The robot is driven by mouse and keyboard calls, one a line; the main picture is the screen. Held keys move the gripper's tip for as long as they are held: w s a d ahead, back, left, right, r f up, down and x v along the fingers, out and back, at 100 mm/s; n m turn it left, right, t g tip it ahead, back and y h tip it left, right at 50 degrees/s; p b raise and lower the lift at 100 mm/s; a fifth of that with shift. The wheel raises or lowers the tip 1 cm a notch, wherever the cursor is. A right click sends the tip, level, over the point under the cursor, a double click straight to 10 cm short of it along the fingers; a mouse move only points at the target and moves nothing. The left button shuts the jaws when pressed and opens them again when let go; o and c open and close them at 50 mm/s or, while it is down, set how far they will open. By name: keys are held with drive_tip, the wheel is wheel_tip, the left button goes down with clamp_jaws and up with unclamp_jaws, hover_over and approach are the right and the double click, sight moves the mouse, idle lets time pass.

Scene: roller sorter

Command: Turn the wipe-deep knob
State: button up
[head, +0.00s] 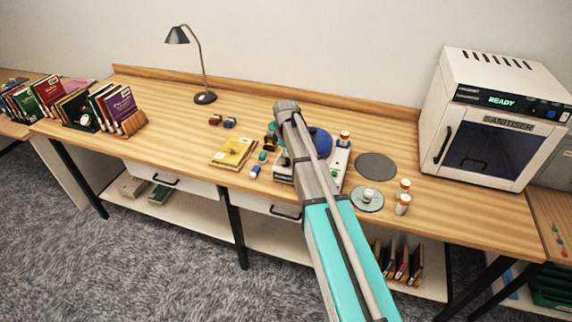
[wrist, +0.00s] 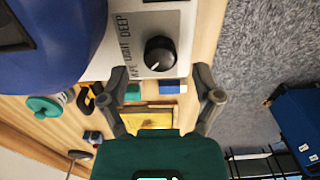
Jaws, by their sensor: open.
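The black round knob (wrist: 160,54) sits on the white machine panel (wrist: 172,26), with "LIGHT" and "DEEP" lettering beside it in the wrist view. A small light mark shows near the knob's lower edge. My gripper (wrist: 160,72) is open, with one finger on each side of the knob in the picture. I see no contact, and the gap in depth is hard to judge. In the head view the machine (head: 340,160) with its blue round part (head: 321,142) stands on the desk. My arm covers the knob and gripper there.
A yellow book (head: 233,151) and small coloured items lie left of the machine. A grey disc (head: 376,166), a light blue disc (head: 367,199) and bottles (head: 403,203) stand to its right, before the sanitiser (head: 492,118). The desk's left middle is mostly clear.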

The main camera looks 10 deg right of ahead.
drive_tip(key=shift+f+b, duration=0.85)
drive_tip(key=shift+f, duration=0.3)
clamp_jaws()
